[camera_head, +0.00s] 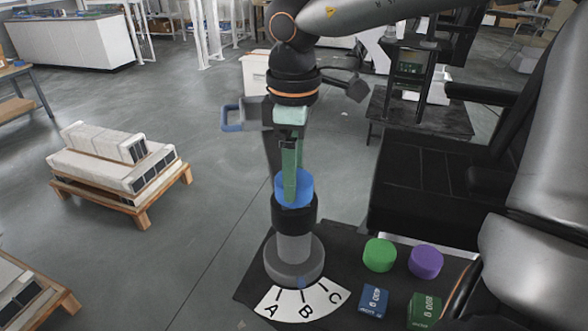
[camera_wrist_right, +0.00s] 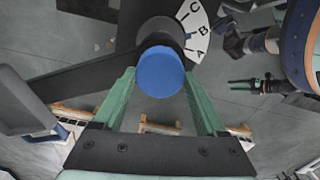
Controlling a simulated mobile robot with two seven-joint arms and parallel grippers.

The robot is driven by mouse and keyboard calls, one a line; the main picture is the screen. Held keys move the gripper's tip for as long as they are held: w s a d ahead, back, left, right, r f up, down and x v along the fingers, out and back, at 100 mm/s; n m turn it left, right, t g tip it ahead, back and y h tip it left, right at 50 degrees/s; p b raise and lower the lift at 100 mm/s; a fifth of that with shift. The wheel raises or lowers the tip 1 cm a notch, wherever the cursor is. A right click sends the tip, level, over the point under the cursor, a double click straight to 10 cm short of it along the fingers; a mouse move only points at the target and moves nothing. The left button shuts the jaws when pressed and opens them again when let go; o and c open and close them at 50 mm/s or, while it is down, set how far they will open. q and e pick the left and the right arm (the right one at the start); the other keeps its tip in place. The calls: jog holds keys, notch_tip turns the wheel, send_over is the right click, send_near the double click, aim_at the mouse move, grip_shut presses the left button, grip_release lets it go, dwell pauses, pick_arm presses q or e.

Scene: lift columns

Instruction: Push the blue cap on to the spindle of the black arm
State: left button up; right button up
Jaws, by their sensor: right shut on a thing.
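The blue cap (camera_head: 293,188) is a short round cylinder at the top of a black collar (camera_head: 294,216) on a grey upright post. My right gripper (camera_head: 291,168) comes down from above, its green fingers shut on the cap. In the right wrist view the cap (camera_wrist_right: 162,72) lies between the fingertips, and the black arm (camera_wrist_right: 85,80) runs to the black collar behind it. The spindle is hidden, and how far the cap sits on it cannot be told. A small gripper with green fingers (camera_wrist_right: 255,84), seemingly my left, shows at the right there; its opening is unclear.
A lettered A-B-C dial (camera_head: 303,302) lies at the post's foot on a dark table. Green (camera_head: 379,255) and purple (camera_head: 426,261) round caps and blue (camera_head: 374,301) and green (camera_head: 424,309) boxes stand to its right. A pallet of white blocks (camera_head: 118,160) stands on the floor at left.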

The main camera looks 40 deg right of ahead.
jog(key=shift+s+f, duration=0.15)
jog(key=shift+f, duration=0.1)
jog(key=o, duration=1.3)
jog(key=shift+r, duration=0.1)
jog(key=shift+r, duration=0.25)
jog(key=shift+r+p, duration=0.6)
jog(key=shift+r, duration=0.25)
jog(key=shift+r, duration=0.1)
jog(key=shift+r+p, duration=1.6)
jog(key=shift+r, duration=0.8)
